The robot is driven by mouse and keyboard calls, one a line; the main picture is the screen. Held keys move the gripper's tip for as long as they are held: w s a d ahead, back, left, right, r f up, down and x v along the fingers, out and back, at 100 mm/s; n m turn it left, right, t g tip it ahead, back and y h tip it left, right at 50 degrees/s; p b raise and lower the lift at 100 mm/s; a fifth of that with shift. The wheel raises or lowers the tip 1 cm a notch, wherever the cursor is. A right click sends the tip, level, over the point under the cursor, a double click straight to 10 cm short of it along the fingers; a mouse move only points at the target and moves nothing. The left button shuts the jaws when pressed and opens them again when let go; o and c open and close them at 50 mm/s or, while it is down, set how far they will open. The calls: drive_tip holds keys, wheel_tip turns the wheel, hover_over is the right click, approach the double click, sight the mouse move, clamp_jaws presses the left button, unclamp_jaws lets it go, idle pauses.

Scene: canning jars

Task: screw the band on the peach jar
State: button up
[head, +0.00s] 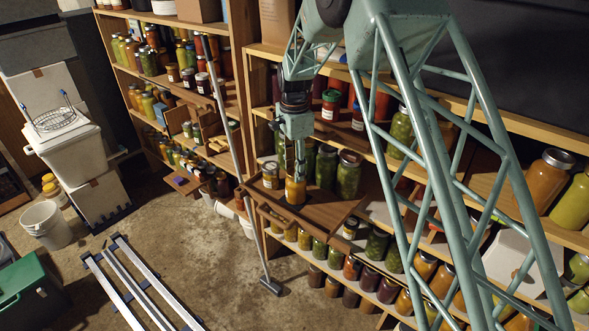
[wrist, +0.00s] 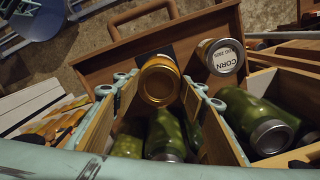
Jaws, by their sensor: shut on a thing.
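The peach jar (head: 295,190), a small jar with orange contents, stands upright on a brown wooden tray (head: 325,222) in front of the shelves. In the wrist view its top shows a gold band (wrist: 158,85) around a gold lid. My gripper (head: 297,172) points straight down over the jar. In the wrist view its two teal-tipped fingers lie on either side of the band, and it is shut on the band. The exact contact and the band's thread are hidden, so I cannot tell how tightly it sits.
A jar labelled corn (wrist: 222,57) stands close to the right of the peach jar in the wrist view. Large green jars (head: 348,174) stand on the shelf just behind. A long pole (head: 238,170) leans left of the tray.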

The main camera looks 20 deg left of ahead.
drive_tip(key=shift+m, duration=1.4)
drive_tip(key=shift+w, duration=0.1)
drive_tip(key=shift+m, duration=0.7)
drive_tip(key=shift+w+a+m, duration=0.1)
drive_tip(key=shift+m, duration=1.5)
drive_tip(key=shift+m, duration=0.4)
drive_tip(key=shift+w+m, duration=0.1)
drive_tip(key=shift+m, duration=1.8)
drive_tip(key=shift+w+m, duration=0.1)
drive_tip(key=shift+m, duration=2.2)
